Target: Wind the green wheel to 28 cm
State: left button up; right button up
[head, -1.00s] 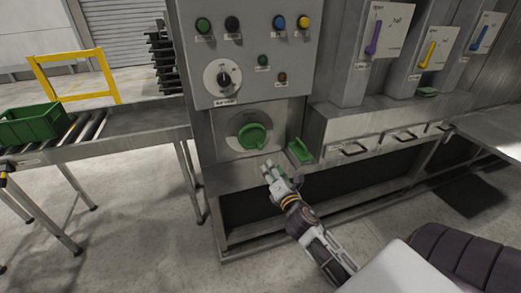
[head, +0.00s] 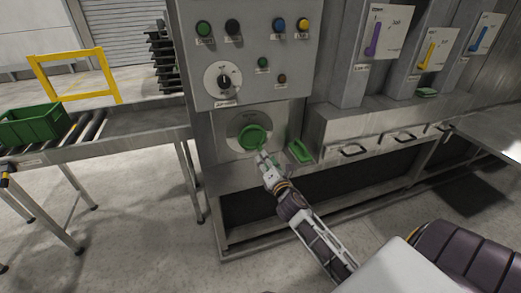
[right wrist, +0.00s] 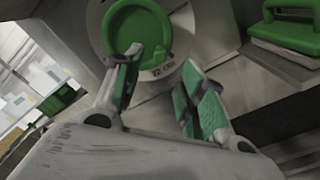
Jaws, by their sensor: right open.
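The green wheel (head: 252,137) sits on a round pale dial plate on the front of the grey machine. My left gripper is not in view.
A green-handled block (head: 300,151) rests on the ledge right of the wheel. Above are a black selector knob (head: 224,82) and several coloured buttons. A conveyor with a green crate (head: 32,124) stands at the left. Drawer handles line the machine front at right.

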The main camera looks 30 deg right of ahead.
aim_at(260, 150)
jog(key=shift+p+x, duration=0.55)
jog(key=shift+x, duration=3.35)
grip_shut()
